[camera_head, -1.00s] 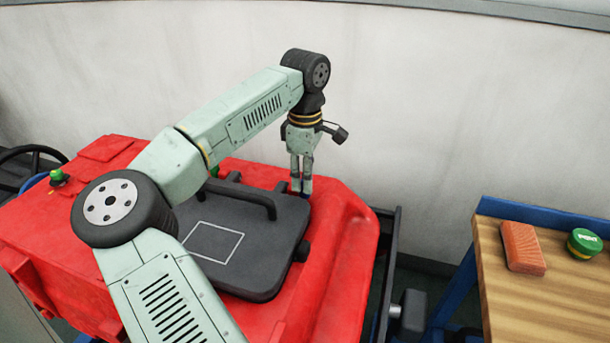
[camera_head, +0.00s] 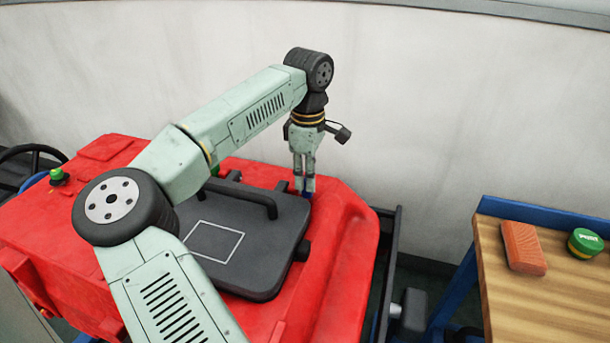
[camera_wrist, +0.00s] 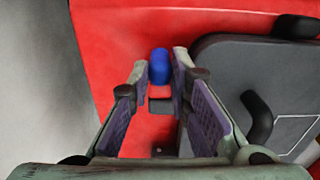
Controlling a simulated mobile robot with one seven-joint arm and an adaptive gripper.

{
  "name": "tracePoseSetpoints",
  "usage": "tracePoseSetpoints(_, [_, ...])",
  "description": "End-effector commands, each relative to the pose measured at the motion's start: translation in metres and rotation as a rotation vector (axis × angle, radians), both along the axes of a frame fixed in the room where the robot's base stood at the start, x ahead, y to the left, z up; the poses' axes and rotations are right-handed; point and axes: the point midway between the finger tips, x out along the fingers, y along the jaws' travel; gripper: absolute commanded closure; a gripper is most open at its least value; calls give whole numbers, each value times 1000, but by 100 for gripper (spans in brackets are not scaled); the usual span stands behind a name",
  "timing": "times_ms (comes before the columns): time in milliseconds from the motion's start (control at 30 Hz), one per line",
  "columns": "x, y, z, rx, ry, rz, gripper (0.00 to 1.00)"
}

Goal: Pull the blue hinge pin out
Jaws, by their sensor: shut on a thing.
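The blue hinge pin (camera_wrist: 160,66) shows in the wrist view as a short rounded blue piece between the two fingertips. In the head view only a bit of blue (camera_head: 306,194) shows below the fingers at the lid's far edge. My gripper (camera_head: 304,188) points down there, its fingers close together and shut on the pin. How much of the pin sits in the hinge is hidden. The dark grey lid (camera_head: 235,238) lies closed on the red tank (camera_head: 345,235), with a black handle on top.
A dark slot or block (camera_wrist: 162,106) shows on the red surface near the pin. A pale wall (camera_head: 440,90) rises behind the tank. At right, a wooden bench (camera_head: 545,310) holds an orange brick-like block (camera_head: 523,248) and a green round tin (camera_head: 585,243).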

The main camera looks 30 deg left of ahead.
Motion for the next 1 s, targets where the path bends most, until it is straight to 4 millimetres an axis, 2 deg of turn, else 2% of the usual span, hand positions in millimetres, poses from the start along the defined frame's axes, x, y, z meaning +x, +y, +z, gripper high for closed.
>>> tracePoseSetpoints(100, [6,-22,-2,-1,0,-9,100])
tracePoseSetpoints(200, [9,-32,-1,-2,-1,-6,100])
tracePoseSetpoints(433, [9,-34,0,-6,-1,-7,100])
tracePoseSetpoints(467, [9,-34,0,-6,-1,-7,81])
tracePoseSetpoints(500, [9,-34,0,-7,-1,-7,79])
tracePoseSetpoints(767, [8,-32,0,-4,0,-5,62])
tracePoseSetpoints(1000, [8,-32,0,-2,-1,-4,62])
